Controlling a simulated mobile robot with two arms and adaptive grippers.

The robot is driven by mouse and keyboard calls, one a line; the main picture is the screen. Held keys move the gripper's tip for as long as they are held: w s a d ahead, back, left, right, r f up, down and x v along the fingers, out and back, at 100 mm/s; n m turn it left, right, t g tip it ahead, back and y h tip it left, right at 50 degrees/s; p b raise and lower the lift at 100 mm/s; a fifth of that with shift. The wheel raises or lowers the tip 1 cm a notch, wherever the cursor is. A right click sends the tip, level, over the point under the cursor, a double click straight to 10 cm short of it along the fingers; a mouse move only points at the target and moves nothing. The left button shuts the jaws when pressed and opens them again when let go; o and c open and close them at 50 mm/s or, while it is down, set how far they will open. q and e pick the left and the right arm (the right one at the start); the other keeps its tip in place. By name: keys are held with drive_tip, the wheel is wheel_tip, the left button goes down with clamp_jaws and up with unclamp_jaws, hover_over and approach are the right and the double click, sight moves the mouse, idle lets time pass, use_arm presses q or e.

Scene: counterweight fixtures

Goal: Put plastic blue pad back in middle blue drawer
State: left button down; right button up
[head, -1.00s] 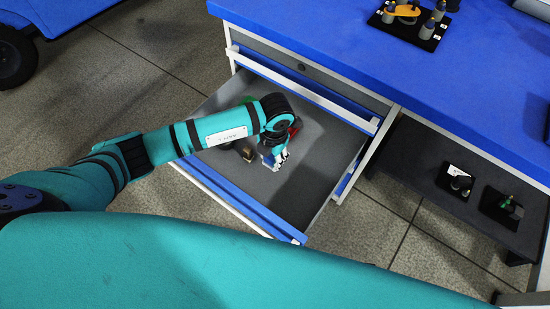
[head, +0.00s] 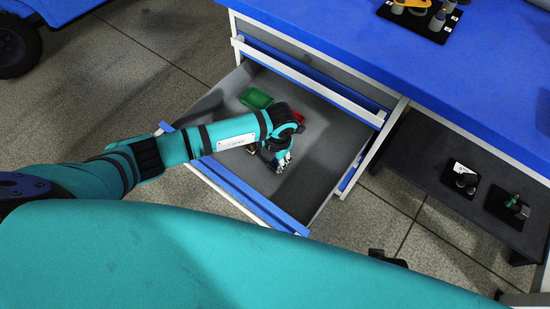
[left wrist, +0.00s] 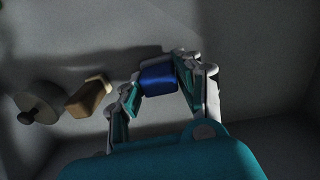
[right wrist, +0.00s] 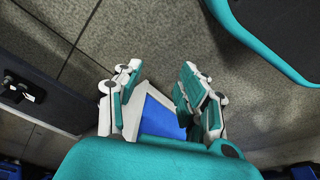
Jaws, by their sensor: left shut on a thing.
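The blue plastic pad (left wrist: 158,80) shows in the left wrist view between the fingertips of my left gripper (left wrist: 157,72), which is shut on it. In the head view my left gripper (head: 281,160) points down inside the open drawer (head: 318,150), low over its grey floor. The pad is hidden there behind the gripper; whether it touches the floor I cannot tell. The drawer has a blue front (head: 245,192) and is pulled far out. My right gripper (right wrist: 155,70) is open and empty, with a blue and white edge below its fingers.
In the drawer lie a green piece (head: 256,98), a red piece (head: 298,116), a tan block (left wrist: 88,97) and a grey round part (left wrist: 37,108). A closed blue drawer (head: 300,75) is above. The blue worktop (head: 450,75) and a dark lower shelf (head: 430,160) stand to the right.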

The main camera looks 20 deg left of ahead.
use_arm(q)
drive_tip(key=c, duration=0.9)
unclamp_jaws()
use_arm(e)
drive_tip(key=shift+r, duration=0.1)
use_arm(q)
wheel_tip(320, 180, up, 12)
drive_tip(key=p, duration=0.2)
drive_tip(key=shift+d+r, duration=0.15)
drive_tip(key=shift+d, duration=0.25)
use_arm(e)
drive_tip(key=s+f, duration=0.4)
drive_tip(key=f, duration=0.3)
drive_tip(key=shift+s+d+g, duration=0.15)
drive_tip(key=shift+d+g, duration=0.15)
drive_tip(key=shift+d, duration=0.05)
use_arm(q)
drive_tip(key=shift+s, duration=0.1)
